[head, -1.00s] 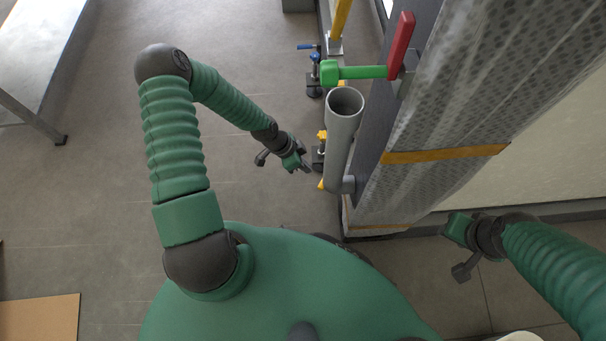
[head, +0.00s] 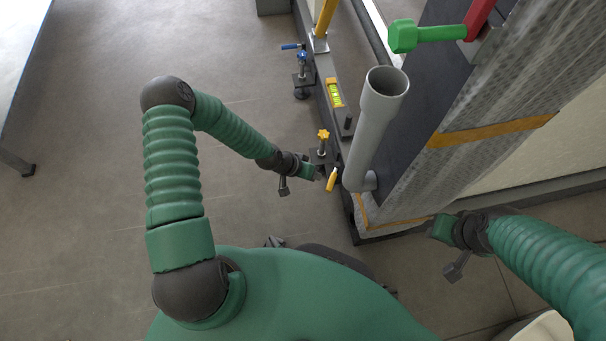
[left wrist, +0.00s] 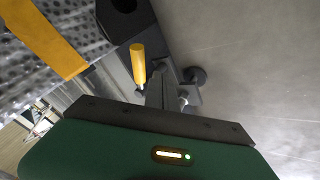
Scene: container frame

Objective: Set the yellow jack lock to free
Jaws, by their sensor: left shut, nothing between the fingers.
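The yellow jack shows in the head view with a yellow star knob (head: 323,136) on top and a yellow lock handle (head: 331,180) low beside the grey pipe. In the left wrist view the yellow handle (left wrist: 138,64) stands just left of my fingertips. My left gripper (head: 316,174) is shut and empty, close to the left of the handle; whether it touches the handle is not clear. Its fingers also show in the left wrist view (left wrist: 163,84). My right gripper (head: 436,228) is at the lower right, away from the jack; its fingers are too small to read.
A grey upright pipe (head: 373,130) stands just right of the yellow handle. A blue-handled jack (head: 302,70) and a yellow-green level (head: 335,92) are farther back along the frame. A green knob on a red lever (head: 425,36) is at upper right.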

